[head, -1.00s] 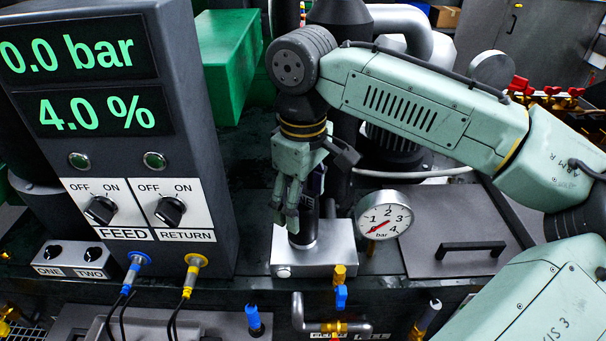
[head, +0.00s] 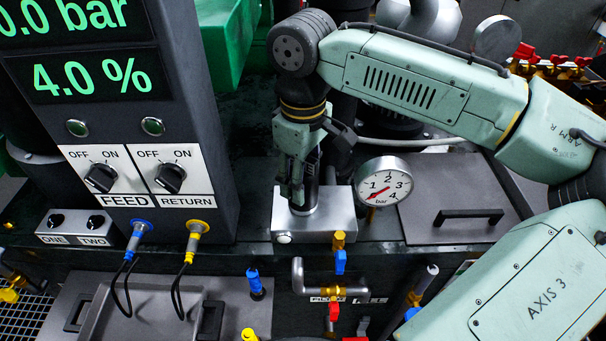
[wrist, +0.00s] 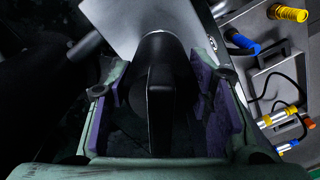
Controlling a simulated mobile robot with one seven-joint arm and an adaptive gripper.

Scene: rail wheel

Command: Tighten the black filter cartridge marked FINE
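The black filter cartridge (head: 309,197) stands upright on a silver block (head: 325,228) in the head view. Pale lettering on its side is mostly hidden, so I cannot read the full mark. My gripper (head: 297,195) points down at the cartridge, its fingers beside the cartridge body. In the wrist view, the cartridge (wrist: 160,80), with a dark raised rib, lies between the two purple-padded fingers of my gripper (wrist: 163,118). Dark gaps show between the pads and the cartridge, so the gripper looks open around it.
A round gauge (head: 383,182) stands close at the right of the block, its needle low. A control panel (head: 140,185) with two knobs stands to the left, showing 4.0 %. Pipes and small valves (head: 340,262) lie in front. A flat lid with a handle (head: 455,195) is at right.

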